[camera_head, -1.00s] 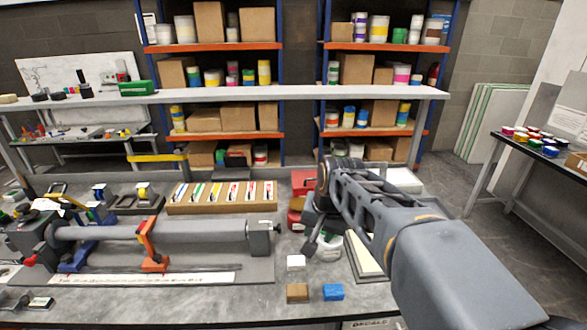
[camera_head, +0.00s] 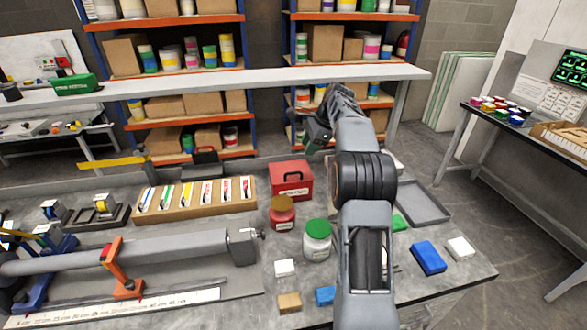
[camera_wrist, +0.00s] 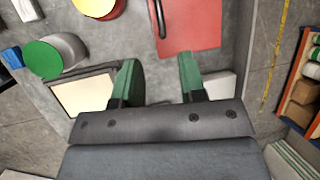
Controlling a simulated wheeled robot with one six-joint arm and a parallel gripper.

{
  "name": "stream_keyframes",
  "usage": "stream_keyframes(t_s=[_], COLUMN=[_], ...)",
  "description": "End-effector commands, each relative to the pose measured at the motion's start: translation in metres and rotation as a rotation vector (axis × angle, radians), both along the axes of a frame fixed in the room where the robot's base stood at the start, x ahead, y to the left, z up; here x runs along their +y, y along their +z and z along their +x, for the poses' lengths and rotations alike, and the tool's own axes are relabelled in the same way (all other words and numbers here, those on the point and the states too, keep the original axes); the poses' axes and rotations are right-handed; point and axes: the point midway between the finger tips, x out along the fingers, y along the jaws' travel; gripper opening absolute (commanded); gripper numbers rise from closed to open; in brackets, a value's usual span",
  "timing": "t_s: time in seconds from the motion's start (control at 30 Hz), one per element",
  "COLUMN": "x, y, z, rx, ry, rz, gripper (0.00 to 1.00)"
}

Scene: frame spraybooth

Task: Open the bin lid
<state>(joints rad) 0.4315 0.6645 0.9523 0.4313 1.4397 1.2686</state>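A red box (camera_head: 292,182) with a dark handle on its top stands on the grey bench, and its lid looks shut. It is the likeliest bin; no other lidded bin is clear. In the wrist view, the red top (camera_wrist: 192,26) and dark handle (camera_wrist: 160,20) lie just beyond my fingertips. My gripper (camera_wrist: 160,78) has its two green fingers apart, with nothing between them. In the head view, my gripper (camera_head: 317,130) is above and to the right of the red box, apart from it.
A red jar (camera_head: 282,214) and a green-lidded white jar (camera_head: 317,240) stand in front of the box. A grey tray (camera_head: 428,212) lies to the right, and a marker rack (camera_head: 197,206) to the left. Small blocks lie near the front edge. Shelves stand behind.

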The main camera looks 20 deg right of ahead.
Motion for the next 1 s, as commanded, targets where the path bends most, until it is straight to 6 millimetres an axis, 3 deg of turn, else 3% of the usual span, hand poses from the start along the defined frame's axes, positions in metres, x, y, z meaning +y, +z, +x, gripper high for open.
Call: stream_keyframes(t_s=[0.3,0.5,0.73,1.0], x=[0.024,0.033,0.038,0.040], y=[-0.057,-0.085,-0.103,-0.107], z=[0.015,0.023,0.028,0.030], rx=[0.004,0.002,0.001,-0.001], ry=[0.007,0.004,0.001,0.001], rz=[0.000,0.000,0.000,-0.002], gripper=[0.38,0.38,0.38,0.38])
